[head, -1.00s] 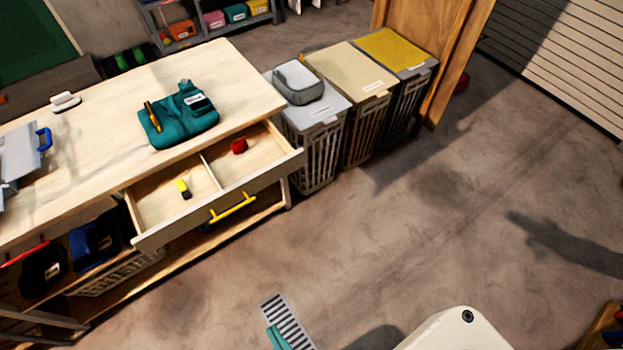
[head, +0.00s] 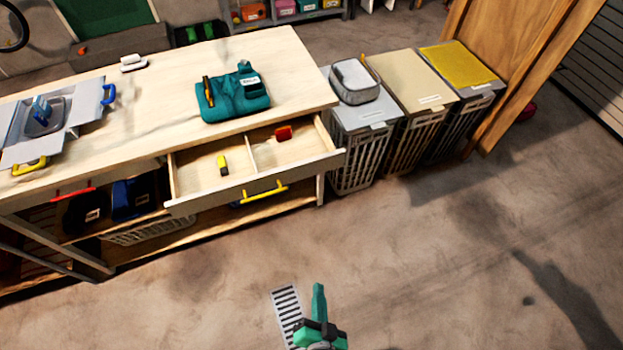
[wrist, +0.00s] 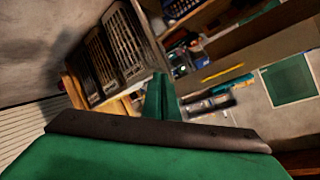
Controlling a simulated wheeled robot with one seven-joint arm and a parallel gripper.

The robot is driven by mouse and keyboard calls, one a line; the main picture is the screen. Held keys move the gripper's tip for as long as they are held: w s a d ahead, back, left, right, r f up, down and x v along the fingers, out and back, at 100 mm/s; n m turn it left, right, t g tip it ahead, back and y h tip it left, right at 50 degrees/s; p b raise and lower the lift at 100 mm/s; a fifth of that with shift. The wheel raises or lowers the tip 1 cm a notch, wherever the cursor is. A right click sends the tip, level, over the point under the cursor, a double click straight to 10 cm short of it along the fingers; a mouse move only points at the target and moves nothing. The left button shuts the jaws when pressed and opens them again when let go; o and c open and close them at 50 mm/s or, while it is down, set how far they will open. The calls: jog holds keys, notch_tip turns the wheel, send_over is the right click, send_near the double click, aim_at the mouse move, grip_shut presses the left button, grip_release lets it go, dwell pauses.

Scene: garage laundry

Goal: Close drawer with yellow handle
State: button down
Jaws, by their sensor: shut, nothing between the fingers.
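The drawer with the yellow handle (head: 258,194) is pulled out from the front of the wooden workbench (head: 170,75). Its front panel (head: 200,204) faces the open floor, and a divider splits the inside in two. A small yellow and black item lies in the left compartment and a red item (head: 283,133) in the right one. My gripper (head: 319,298) is low in the head view, in front of the drawer and apart from it. Its green fingers are closed together with nothing between them; they also show in the wrist view (wrist: 160,95).
Three lidded hampers (head: 362,122) stand right of the bench, with a wooden cabinet (head: 520,70) beyond. A teal pouch (head: 232,95) lies on the bench top. A red-handled drawer front (head: 74,194) is at left. A striped floor grate (head: 286,305) lies near my gripper. The floor ahead is clear.

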jog(key=w+f+m+y, duration=0.1)
jog(key=w+f+m, duration=0.2)
jog(key=w, duration=0.3)
jog(key=m+t+y, duration=0.4)
jog(key=y, duration=0.1)
send_near(306, 171)
jog(key=x, duration=0.6)
jog(key=shift+w+a+r, duration=0.15)
